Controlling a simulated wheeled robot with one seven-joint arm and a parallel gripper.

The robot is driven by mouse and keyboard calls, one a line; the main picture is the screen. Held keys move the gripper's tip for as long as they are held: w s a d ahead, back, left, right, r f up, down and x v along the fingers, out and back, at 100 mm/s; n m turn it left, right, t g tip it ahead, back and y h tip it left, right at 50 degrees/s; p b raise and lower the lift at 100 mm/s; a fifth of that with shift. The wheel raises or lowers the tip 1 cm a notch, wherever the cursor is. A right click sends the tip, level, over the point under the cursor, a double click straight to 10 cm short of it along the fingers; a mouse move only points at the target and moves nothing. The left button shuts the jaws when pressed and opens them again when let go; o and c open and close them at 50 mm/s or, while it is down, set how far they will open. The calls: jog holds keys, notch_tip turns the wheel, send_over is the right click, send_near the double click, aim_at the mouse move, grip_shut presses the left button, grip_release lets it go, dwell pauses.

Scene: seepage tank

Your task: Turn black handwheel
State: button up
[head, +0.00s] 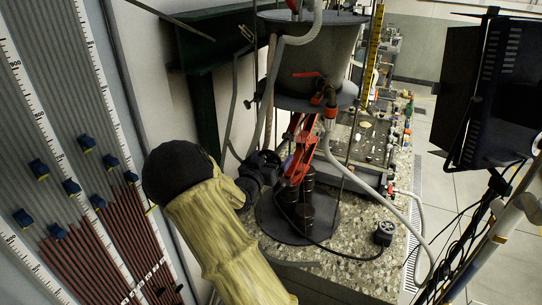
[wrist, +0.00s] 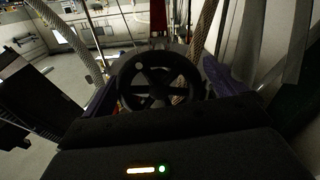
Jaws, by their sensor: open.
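The black handwheel (wrist: 142,88) faces the wrist camera, with a round rim, spokes and a small pale spot on its upper left. My gripper (wrist: 158,78) is open, with one dark purple finger on each side of the wheel. The wheel lies in the gap between them; I cannot tell whether either finger touches it. In the head view my gripper (head: 288,165) reaches in beside the red parts under the tank. I cannot make out the handwheel clearly there, as the dark gripper and wrist cover that area.
The cylindrical tank (head: 318,58) stands above a speckled stone bench (head: 345,250). A red-handled valve (head: 322,92) and pale hoses (head: 345,172) hang close to the gripper. A panel of tubes (head: 75,160) is at left.

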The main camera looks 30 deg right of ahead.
jog(key=shift+d, duration=0.1)
jog(key=c, duration=1)
jog(key=shift+f+b, duration=0.1)
jog(key=shift+b, duration=0.4)
